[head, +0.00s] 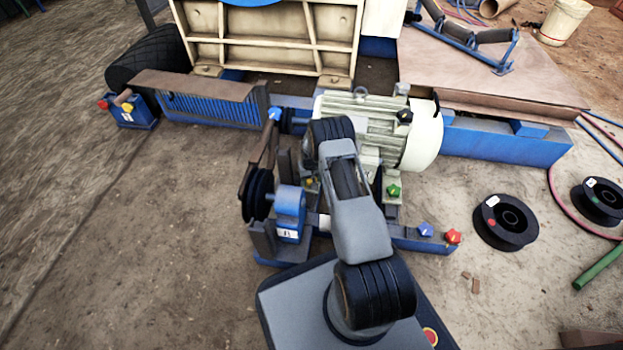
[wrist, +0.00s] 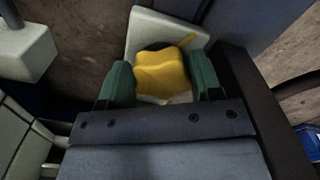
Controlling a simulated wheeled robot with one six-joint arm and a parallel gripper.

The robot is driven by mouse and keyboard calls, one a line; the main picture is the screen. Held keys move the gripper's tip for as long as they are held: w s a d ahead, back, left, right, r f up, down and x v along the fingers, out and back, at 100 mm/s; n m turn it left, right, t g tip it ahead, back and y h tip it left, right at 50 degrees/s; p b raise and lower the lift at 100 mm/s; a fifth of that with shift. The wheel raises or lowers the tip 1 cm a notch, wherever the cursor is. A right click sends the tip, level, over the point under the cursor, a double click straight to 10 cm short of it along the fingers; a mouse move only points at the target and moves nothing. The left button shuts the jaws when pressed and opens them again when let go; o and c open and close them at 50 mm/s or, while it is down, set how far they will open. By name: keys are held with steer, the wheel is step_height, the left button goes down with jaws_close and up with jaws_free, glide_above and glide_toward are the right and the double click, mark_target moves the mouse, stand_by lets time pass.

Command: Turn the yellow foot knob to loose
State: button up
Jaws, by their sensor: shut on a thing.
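The yellow foot knob (wrist: 158,72) shows in the wrist view as a lobed yellow cap in front of a pale plate (wrist: 143,24). A thin yellow sliver sticks out at its upper right. My gripper (wrist: 162,80) has its two green fingers on either side of the knob and is shut on it. The knob's lower part is hidden by my gripper body. In the head view my arm covers most of this spot, and a small yellow spot (head: 309,181) shows just left of it.
A green knob (head: 393,190) and a black knob (head: 405,115) are by the pale motor (head: 425,135). Blue (head: 425,229) and red (head: 453,237) knobs sit on the blue rail to the right. Pulleys (head: 258,193) stand left of my arm. Black spools (head: 505,222) lie on the ground at right.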

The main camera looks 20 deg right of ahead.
steer(key=shift+n, duration=0.7)
steer(key=o, duration=0.9)
step_height(320, 180, up, 14)
steer(key=p, duration=0.6)
steer(key=shift+f, duration=0.1)
